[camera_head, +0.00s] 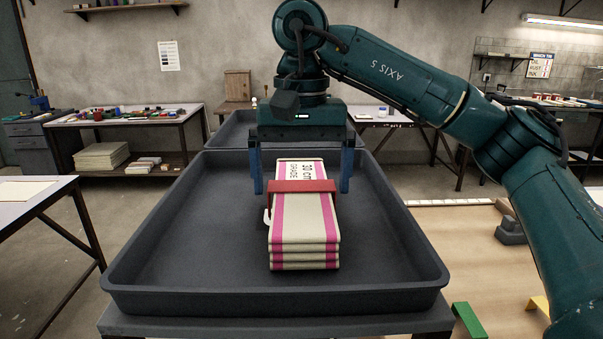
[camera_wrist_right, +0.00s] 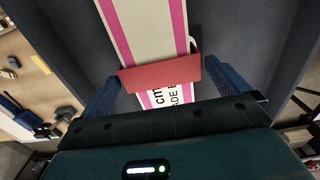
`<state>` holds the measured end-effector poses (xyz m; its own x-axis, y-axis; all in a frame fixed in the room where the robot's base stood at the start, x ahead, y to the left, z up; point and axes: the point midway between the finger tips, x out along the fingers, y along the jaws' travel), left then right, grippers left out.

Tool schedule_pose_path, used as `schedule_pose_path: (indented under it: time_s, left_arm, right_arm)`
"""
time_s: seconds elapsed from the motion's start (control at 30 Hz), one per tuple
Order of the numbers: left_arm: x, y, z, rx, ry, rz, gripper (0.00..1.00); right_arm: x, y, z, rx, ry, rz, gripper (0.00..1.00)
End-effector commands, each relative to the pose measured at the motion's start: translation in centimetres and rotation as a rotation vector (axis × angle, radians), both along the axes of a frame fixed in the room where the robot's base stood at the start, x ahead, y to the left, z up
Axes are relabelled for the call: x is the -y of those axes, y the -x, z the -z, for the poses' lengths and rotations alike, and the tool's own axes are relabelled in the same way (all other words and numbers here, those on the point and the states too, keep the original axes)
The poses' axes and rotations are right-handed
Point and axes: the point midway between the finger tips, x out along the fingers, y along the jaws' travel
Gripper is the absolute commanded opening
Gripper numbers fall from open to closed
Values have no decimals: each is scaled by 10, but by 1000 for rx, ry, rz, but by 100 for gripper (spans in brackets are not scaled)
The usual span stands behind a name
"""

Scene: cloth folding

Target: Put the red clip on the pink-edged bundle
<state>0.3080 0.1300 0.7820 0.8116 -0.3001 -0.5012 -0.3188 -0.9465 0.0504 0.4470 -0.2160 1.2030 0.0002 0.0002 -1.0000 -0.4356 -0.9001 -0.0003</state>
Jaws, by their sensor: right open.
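The pink-edged bundle (camera_head: 305,230) is a stack of folded cream cloth with pink stripes. It lies in a dark grey tray (camera_head: 180,235), and it also shows in the right wrist view (camera_wrist_right: 145,30). The red clip (camera_head: 302,186) sits across the bundle's top, towards its far end; in the right wrist view the clip (camera_wrist_right: 160,76) spans the cloth's width. My right gripper (camera_head: 302,188) is open, with one blue finger on each side of the bundle and clip, apart from the clip. The clip's underside is hidden. My left gripper is not in view.
A second dark tray (camera_head: 232,128) stands behind. A wooden surface (camera_head: 460,240) lies at the right, with a green piece (camera_head: 467,320) and a yellow piece (camera_head: 540,304) near it. The tray floor left and right of the bundle is clear.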

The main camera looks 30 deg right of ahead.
Motion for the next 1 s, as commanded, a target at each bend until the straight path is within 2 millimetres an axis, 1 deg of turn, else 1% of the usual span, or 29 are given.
schedule_pose_path:
  time_s: [0.13,0.27,0.5,0.6,0.7,0.83,1.0]
  left_arm:
    - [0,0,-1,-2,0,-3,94]
    - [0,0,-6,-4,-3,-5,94]
    - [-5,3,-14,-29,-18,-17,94]
    - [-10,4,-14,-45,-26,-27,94]
    - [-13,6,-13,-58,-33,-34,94]
    - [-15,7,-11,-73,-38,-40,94]
    - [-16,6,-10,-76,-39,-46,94]
  right_arm:
    - [0,0,-5,1,0,0,100]
    - [0,0,-24,4,1,0,100]
    - [0,0,-81,5,1,2,100]
    - [0,0,-101,4,1,2,100]
    - [0,0,-117,2,1,2,100]
    - [0,0,-128,1,0,0,100]
    - [0,0,-132,0,0,0,100]
